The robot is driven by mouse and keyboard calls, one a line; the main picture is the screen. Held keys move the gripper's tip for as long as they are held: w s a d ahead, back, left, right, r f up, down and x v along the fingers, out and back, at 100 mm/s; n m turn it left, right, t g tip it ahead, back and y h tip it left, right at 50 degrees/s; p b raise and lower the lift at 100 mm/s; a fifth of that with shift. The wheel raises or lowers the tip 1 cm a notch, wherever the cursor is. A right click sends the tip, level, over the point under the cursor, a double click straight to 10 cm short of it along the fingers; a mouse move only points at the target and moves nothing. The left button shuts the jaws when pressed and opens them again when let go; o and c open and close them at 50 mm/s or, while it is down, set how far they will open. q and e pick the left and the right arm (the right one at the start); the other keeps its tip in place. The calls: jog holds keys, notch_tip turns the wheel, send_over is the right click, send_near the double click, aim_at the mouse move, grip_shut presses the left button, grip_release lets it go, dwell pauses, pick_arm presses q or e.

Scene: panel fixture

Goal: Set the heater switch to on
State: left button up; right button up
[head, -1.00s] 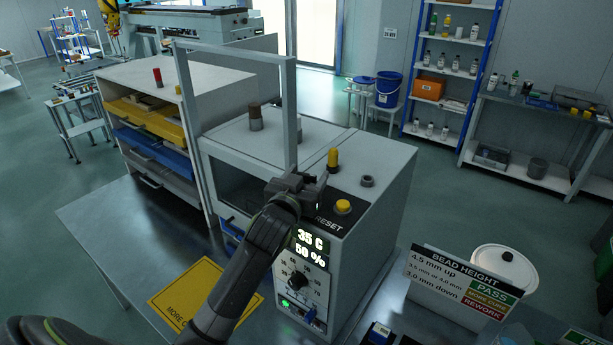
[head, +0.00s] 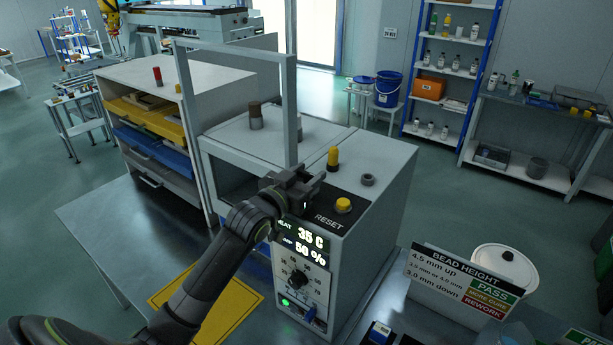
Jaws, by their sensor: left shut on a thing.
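The grey heater box (head: 375,170) stands on the metal bench. It has a black strip marked RESET on its top front edge and a front display (head: 312,240) reading 35 C and 50 %. My left gripper (head: 306,187) is shut at the strip's left end, left of the yellow reset button (head: 343,205). What it grips is hidden by the jaws; from its place it seems to be the heater switch. The switch's position cannot be seen. A dial (head: 299,279) and a lit green lamp (head: 285,302) are lower on the front. My right gripper is out of view.
A tall grey frame (head: 291,110) rises at the box's window. A yellow knob (head: 333,158) and a brown-topped post (head: 256,117) stand on top. A drawer cabinet (head: 150,77) is left. A bead height sign (head: 462,275) stands at right.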

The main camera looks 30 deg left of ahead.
pick_arm(q)
jog(key=shift+h, duration=0.3)
jog(key=o, duration=1)
jog(key=shift+s, duration=0.1)
jog(key=shift+s+f, duration=0.1)
jog(key=shift+s, duration=0.15)
jog(key=s+b, duration=0.1)
jog(key=s, duration=0.1)
jog(key=s+a, duration=0.1)
jog(key=s, duration=0.2)
jog(key=s+b, duration=0.1)
jog(key=s, duration=0.1)
jog(key=shift+s+a+f+b, duration=0.1)
jog(key=shift+s+a+b, duration=0.1)
jog(key=shift+s+b, duration=0.1)
jog(key=shift+s+a, duration=0.2)
jog(key=shift+s, duration=1.3)
jog(key=shift+s+a, duration=0.2)
jog(key=shift+s, duration=1.25)
jog(key=shift+s+a, duration=0.2)
jog(key=shift+s, duration=1.3)
